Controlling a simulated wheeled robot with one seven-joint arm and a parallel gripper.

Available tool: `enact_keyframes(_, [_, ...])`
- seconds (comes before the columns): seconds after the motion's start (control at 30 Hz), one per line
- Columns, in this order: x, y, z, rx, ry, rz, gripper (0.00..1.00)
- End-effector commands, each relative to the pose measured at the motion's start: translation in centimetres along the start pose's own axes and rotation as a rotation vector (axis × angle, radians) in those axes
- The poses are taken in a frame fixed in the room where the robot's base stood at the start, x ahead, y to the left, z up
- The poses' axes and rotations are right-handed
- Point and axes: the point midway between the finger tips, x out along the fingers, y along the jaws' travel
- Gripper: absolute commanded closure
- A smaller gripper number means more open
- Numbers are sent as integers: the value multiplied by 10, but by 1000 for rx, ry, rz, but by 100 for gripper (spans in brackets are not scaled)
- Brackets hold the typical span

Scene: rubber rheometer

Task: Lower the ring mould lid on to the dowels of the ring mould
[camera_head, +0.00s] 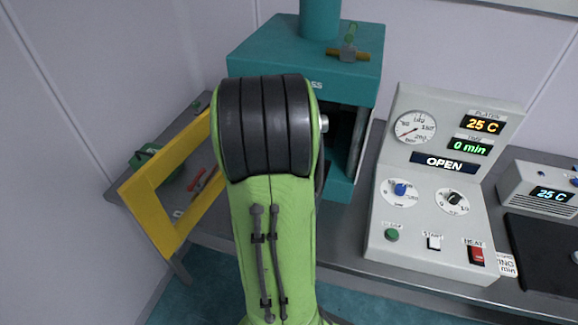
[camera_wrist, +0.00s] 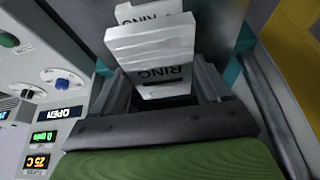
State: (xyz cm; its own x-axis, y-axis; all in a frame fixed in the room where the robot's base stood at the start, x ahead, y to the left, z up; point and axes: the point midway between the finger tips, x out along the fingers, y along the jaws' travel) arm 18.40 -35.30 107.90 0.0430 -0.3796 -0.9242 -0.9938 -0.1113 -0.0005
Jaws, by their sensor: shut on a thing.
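My gripper (camera_wrist: 165,78) shows in the wrist view with its dark fingers shut on a pale grey block with a RING label, which I take for the ring mould lid (camera_wrist: 150,42). Just beyond it, at the top edge of the wrist view, is another pale piece marked RING (camera_wrist: 150,14), partly cut off by the frame; it may be the ring mould. I cannot tell whether the two touch. No dowels can be made out. In the head view my own arm hides the gripper, the lid and the mould.
The teal press (camera_head: 300,62) stands behind my arm, with a dark opening at its right. A yellow frame (camera_head: 150,215) stands at the left. The control panel (camera_head: 440,190) at the right reads OPEN, 25 C and 0 min. A dark mat (camera_head: 545,250) lies at far right.

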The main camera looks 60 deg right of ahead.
Motion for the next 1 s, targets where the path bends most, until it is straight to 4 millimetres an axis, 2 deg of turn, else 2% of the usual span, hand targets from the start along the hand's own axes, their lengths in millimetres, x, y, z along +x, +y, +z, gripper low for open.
enact_keyframes(1.0, [8,0,3,1,2,0,66])
